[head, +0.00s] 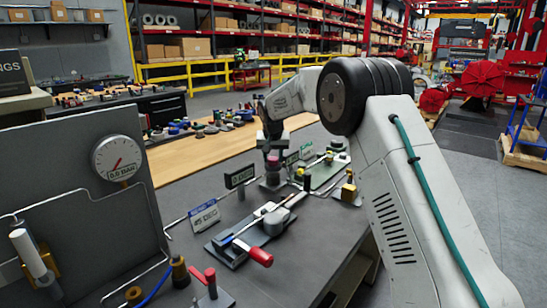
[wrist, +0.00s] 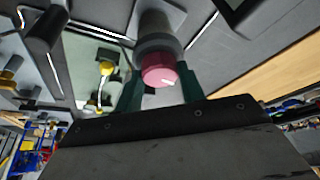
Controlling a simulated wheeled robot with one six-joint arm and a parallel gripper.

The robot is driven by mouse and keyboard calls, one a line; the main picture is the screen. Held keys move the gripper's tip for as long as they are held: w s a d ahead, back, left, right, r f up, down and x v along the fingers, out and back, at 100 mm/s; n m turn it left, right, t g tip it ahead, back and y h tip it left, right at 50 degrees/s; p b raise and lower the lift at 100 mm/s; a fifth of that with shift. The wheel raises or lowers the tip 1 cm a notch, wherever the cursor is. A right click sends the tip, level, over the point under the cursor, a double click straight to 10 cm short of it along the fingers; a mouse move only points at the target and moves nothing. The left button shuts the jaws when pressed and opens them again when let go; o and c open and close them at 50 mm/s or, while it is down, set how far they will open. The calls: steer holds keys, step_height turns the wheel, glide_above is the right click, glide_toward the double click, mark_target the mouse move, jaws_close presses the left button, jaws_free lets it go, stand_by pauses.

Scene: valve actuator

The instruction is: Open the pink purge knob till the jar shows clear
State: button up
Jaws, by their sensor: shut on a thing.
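The pink purge knob (wrist: 160,70) sits on the end of a grey cylindrical body (wrist: 157,30) in the wrist view. A small white mark shows on its face. My gripper (wrist: 159,90) has its two dark green fingers on either side of the knob and is shut on it. In the head view, my gripper (head: 272,147) points down over the far part of the bench, with the pink knob (head: 272,160) just under it, small and partly hidden. I cannot make out the jar or its contents in either view.
A panel with a round gauge (head: 117,158) stands at the left. Green signs and yellow-topped fittings (head: 348,190) stand close around my gripper.

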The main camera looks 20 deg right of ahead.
steer(key=m, duration=0.2)
steer(key=m+h, duration=0.1)
steer(key=m, duration=0.1)
steer(key=shift+w+a+m+g+h, duration=0.1)
steer(key=shift+a+m+g+h, duration=0.1)
steer(key=shift+m+g+h, duration=0.1)
steer(key=m+g+h, duration=0.1)
steer(key=m, duration=0.2)
steer(key=shift+w+a+m, duration=0.1)
steer(key=shift+m, duration=0.2)
steer(key=m+g, duration=0.1)
steer(key=m, duration=0.2)
steer(key=m+g, duration=0.1)
steer(key=m, duration=0.2)
steer(key=shift+w+m+g+h, duration=0.2)
steer(key=shift+m+g+h, duration=0.1)
steer(key=shift+m, duration=0.1)
steer(key=shift+r, duration=0.1)
steer(key=o, duration=1)
steer(key=shift+v, duration=3.85)
